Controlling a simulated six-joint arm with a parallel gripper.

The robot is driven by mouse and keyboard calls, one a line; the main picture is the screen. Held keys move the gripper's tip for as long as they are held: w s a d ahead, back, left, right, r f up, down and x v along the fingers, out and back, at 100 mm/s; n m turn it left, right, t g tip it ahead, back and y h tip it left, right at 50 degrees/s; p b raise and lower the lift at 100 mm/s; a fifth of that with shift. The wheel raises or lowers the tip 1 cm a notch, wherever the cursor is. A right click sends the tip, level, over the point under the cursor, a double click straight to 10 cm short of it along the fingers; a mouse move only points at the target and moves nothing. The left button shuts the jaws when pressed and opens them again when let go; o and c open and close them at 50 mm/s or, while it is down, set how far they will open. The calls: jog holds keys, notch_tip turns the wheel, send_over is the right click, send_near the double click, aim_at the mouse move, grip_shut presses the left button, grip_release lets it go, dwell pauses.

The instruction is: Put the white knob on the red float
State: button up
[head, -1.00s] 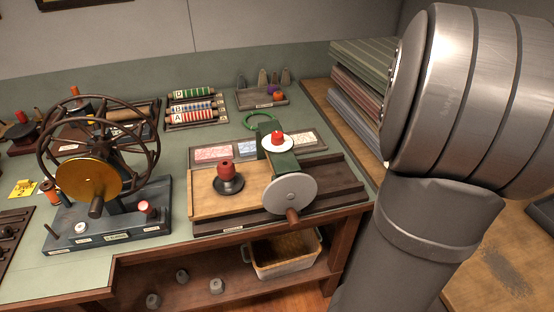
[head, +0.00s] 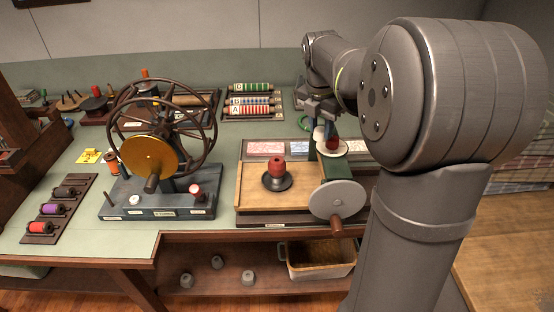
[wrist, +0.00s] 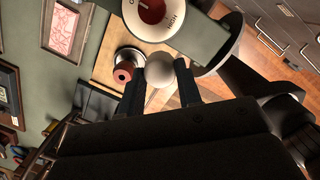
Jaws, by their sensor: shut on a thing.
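The white knob (wrist: 159,71) is a pale round piece between the two fingertips of my gripper (wrist: 158,76) in the wrist view. My gripper is shut on it and holds it up near the green block. In the head view my gripper (head: 318,108) is partly hidden by my arm, with the white knob (head: 319,132) just below its fingers. The piece that seems to be the red float (head: 277,166) stands upright on a dark round base on the wooden board. The red float (wrist: 123,73) shows a dark hole in its top in the wrist view, beside the knob and apart from it.
A green block (head: 328,170) carries a white dial with a red middle (wrist: 153,10), close to my gripper. A grey handwheel (head: 338,199) stands at its front. A spoked winding wheel (head: 160,125) stands to the left. The wooden board (head: 253,190) is clear around the float's base.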

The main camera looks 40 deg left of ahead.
send_over(278, 159)
jog(key=f, duration=0.7)
jog(key=shift+s, duration=0.4)
jog(key=shift+f, duration=2)
jog(key=shift+f, duration=0.1)
jog(key=o, duration=1)
jog(key=shift+c, duration=0.2)
notch_tip(278, 159, up, 12)
jog(key=s, duration=0.1)
jog(key=shift+s, duration=0.4)
